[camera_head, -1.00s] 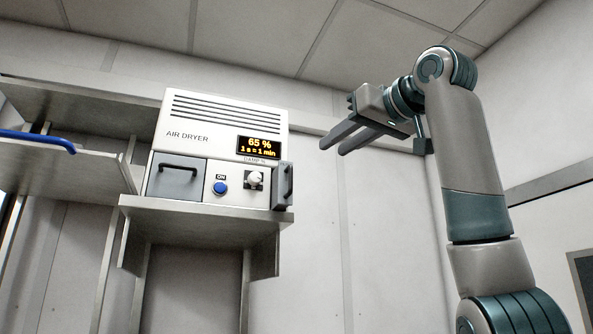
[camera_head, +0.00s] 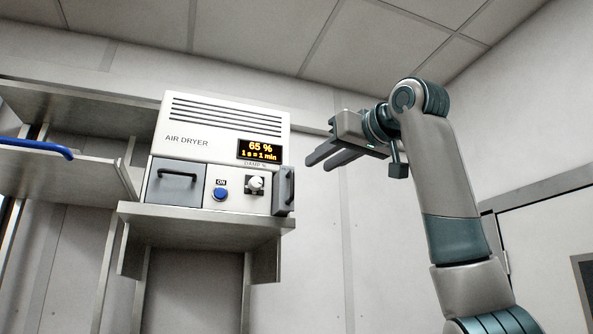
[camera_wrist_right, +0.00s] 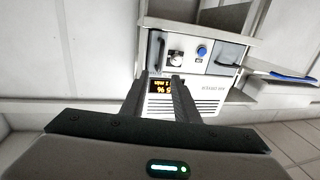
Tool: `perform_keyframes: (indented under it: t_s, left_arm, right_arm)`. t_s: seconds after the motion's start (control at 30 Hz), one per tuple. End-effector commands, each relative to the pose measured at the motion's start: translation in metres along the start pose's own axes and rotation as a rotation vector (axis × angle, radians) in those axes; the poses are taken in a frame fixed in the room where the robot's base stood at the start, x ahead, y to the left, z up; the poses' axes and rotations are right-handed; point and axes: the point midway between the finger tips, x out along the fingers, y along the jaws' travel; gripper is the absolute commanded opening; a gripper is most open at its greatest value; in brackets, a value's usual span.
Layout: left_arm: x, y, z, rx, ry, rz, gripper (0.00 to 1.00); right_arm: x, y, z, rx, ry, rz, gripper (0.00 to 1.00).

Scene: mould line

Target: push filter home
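The air dryer (camera_head: 215,135) is a white box on a metal shelf; it also shows upside down in the wrist view (camera_wrist_right: 208,75). At its right front corner is a grey panel with a dark upright handle (camera_head: 284,190), probably the filter. It seems to stand proud of the front, but how far I cannot tell. In the wrist view the handle (camera_wrist_right: 158,52) shows beyond the fingertips. My right gripper (camera_head: 319,164) is open and empty, up and right of the handle and apart from it. Its fingers (camera_wrist_right: 160,78) show a gap. My left gripper is out of view.
The dryer front also has a grey drawer (camera_head: 176,182), a blue ON button (camera_head: 220,194), a knob (camera_head: 254,183) and a display (camera_head: 260,150) reading 65 %. The shelf (camera_head: 205,218) lies below. A blue bar (camera_head: 35,146) is at the left shelf. Right of the dryer is free.

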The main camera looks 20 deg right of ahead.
Motion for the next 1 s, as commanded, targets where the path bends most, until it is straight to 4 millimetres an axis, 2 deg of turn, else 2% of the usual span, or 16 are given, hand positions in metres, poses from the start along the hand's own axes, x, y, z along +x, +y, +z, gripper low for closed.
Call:
perform_keyframes:
  t_s: [0.03, 0.5, 0.73, 1.0]
  left_arm:
    - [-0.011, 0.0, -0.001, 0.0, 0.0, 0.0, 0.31]
    - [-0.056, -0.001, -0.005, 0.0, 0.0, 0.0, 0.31]
    - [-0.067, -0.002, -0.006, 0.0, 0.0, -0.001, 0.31]
    - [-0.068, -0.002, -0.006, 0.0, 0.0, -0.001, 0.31]
  right_arm:
    - [0.011, 0.0, -0.004, 0.0, -0.004, 0.0, 0.28]
    - [0.091, 0.001, -0.003, 0.001, -0.003, 0.001, 0.28]
    - [0.111, 0.0, -0.002, 0.0, -0.001, 0.0, 0.28]
    - [0.116, 0.0, 0.0, 0.0, -0.001, 0.0, 0.28]
